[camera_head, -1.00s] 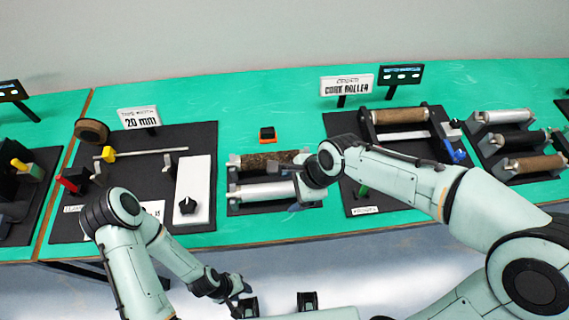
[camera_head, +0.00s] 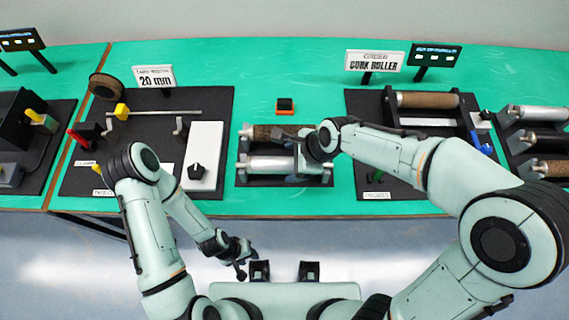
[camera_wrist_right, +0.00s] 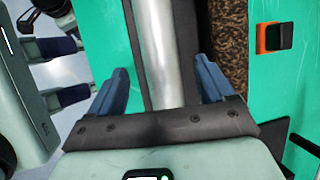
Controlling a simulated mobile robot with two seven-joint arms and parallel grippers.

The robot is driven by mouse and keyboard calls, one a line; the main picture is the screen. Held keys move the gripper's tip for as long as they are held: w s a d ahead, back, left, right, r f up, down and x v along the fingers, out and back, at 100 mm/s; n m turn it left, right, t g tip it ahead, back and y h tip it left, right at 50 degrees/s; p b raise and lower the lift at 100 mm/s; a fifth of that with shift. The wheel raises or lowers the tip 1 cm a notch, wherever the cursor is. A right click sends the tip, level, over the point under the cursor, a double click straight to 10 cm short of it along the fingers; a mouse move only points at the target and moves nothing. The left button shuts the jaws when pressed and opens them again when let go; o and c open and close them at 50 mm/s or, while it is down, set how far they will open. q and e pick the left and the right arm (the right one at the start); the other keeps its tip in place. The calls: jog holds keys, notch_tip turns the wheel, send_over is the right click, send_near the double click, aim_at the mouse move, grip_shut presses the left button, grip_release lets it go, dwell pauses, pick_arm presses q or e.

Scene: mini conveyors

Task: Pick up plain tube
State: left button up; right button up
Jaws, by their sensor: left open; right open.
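The plain tube is a smooth silver cylinder (camera_head: 268,163) lying in the front slot of a black two-slot rack (camera_head: 262,181). A brown cork-covered tube (camera_head: 264,132) lies in the slot behind it. My right gripper (camera_head: 300,163) is at the right end of the plain tube. In the right wrist view, its blue fingers (camera_wrist_right: 163,88) are open, one on each side of the silver tube (camera_wrist_right: 160,50); contact cannot be told. My left gripper (camera_head: 241,265) is open and empty, low in front of the table.
Left of the rack is a black station with a white block (camera_head: 205,157) and a "20 mm" sign (camera_head: 153,76). On the right stand a "cork roller" station (camera_head: 400,185) and another rack of rollers (camera_head: 535,140). A small orange-black box (camera_head: 285,106) sits behind the middle rack.

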aim_at(289, 162)
jog(key=x, duration=0.4)
jog(key=shift+d+b, duration=0.15)
jog(key=shift+b, duration=0.2)
jog(key=shift+w, duration=0.1)
jog(key=c, duration=1.4)
jog(key=shift+c, duration=0.4)
jog(key=shift+r, duration=0.2)
